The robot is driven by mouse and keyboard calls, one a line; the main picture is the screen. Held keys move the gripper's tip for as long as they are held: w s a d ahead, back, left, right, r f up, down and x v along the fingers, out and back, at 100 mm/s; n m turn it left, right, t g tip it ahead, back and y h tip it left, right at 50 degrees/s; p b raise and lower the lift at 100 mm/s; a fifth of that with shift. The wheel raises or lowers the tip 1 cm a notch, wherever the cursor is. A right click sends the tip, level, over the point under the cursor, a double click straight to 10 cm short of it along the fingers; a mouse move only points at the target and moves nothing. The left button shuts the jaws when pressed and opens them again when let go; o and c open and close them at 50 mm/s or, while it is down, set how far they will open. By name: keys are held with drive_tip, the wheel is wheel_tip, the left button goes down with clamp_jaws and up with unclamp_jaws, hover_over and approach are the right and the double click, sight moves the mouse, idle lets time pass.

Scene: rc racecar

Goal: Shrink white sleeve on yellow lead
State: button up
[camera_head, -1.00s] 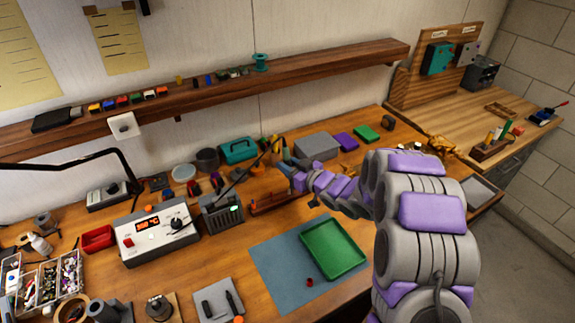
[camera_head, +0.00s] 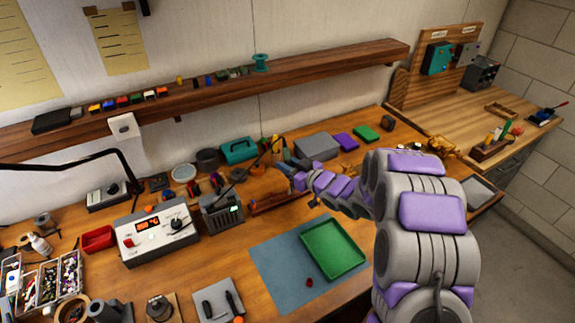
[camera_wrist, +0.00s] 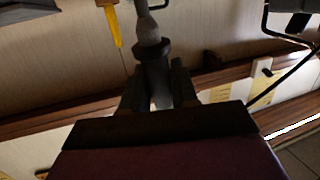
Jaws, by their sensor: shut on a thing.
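My gripper (camera_head: 286,168) is at the back of the wooden bench, beside upright tools, and small in the head view. In the wrist view my gripper (camera_wrist: 158,88) is shut on a grey tool (camera_wrist: 150,38) with a dark collar and rounded light-grey part. I cannot tell for sure what this tool is. A yellow-handled item (camera_wrist: 113,25) shows to its left, apart from the fingers. I cannot make out the white sleeve or the yellow lead in either view.
A station with a lit red display (camera_head: 160,232) stands left of a dark slotted holder (camera_head: 221,213). A green tray (camera_head: 333,249) lies on a blue-grey mat (camera_head: 274,262), with a small red piece (camera_head: 309,282) nearby. A wall shelf (camera_head: 320,68) runs behind. The mat's left part is clear.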

sight(288, 148)
drive_tip(key=shift+s+d+r+p, duration=0.1)
drive_tip(key=shift+s+r+p, duration=0.05)
drive_tip(key=shift+r+p, duration=0.85)
drive_tip(key=shift+s+d+r+p, duration=0.1)
drive_tip(key=shift+r+p, duration=0.6)
drive_tip(key=shift+r, duration=0.6)
drive_tip(key=shift+s+d+r+p, duration=0.1)
drive_tip(key=shift+s+r+p, duration=0.05)
drive_tip(key=shift+r+p, duration=0.85)
drive_tip(key=shift+r, duration=0.15)
